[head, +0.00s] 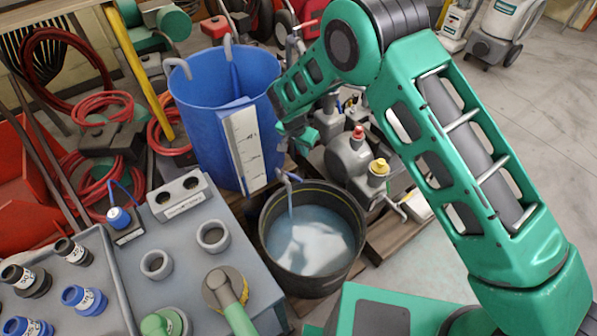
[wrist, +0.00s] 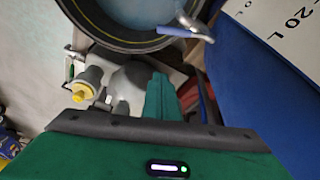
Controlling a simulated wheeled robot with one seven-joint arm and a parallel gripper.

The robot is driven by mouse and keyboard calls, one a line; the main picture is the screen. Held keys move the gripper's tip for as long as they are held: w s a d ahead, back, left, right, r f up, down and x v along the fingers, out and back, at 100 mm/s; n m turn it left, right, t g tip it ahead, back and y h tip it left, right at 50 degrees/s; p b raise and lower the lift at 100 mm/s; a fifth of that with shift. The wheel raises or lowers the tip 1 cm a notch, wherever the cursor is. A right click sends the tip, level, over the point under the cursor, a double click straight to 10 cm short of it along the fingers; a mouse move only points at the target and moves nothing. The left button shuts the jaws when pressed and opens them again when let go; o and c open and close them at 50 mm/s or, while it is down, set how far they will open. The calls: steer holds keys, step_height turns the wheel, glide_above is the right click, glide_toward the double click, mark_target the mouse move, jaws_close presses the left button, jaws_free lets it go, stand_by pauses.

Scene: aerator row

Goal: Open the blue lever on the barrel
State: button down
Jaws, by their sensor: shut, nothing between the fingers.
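The blue barrel (head: 200,125) stands at centre left in the head view, with a white scale strip (head: 244,150) on its side. A small tap with a blue lever (head: 293,177) sits low on its right side, over a black bucket (head: 318,275) of pale blue water. A pale streak runs from the tap down to the water. In the wrist view the blue lever (wrist: 176,31) shows beside the grey spout at the bucket's rim. My gripper (head: 295,138) is above the tap, apart from the lever. Its green fingers (wrist: 160,92) are shut and empty.
A grey pump with a red cap and a yellow cap (head: 379,167) stands right of the bucket. A grey bench (head: 205,255) with ports and bottles fills the front left. Red hoses (head: 100,105) lie at left. Open floor (head: 530,130) lies at right.

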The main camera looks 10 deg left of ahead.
mark_target(295, 178)
step_height(295, 178, down, 10)
steer(key=s+a, duration=0.1)
steer(key=a, duration=0.1)
steer(key=shift+s, duration=0.3)
stand_by(0.4)
steer(key=shift+s+f, duration=0.1)
steer(key=s+m, duration=0.1)
steer(key=m, duration=0.1)
steer(key=s+m+h, duration=0.1)
steer(key=m, duration=0.1)
steer(key=shift+s+a+m+g, duration=0.15)
steer(key=shift+a+m+g, duration=0.25)
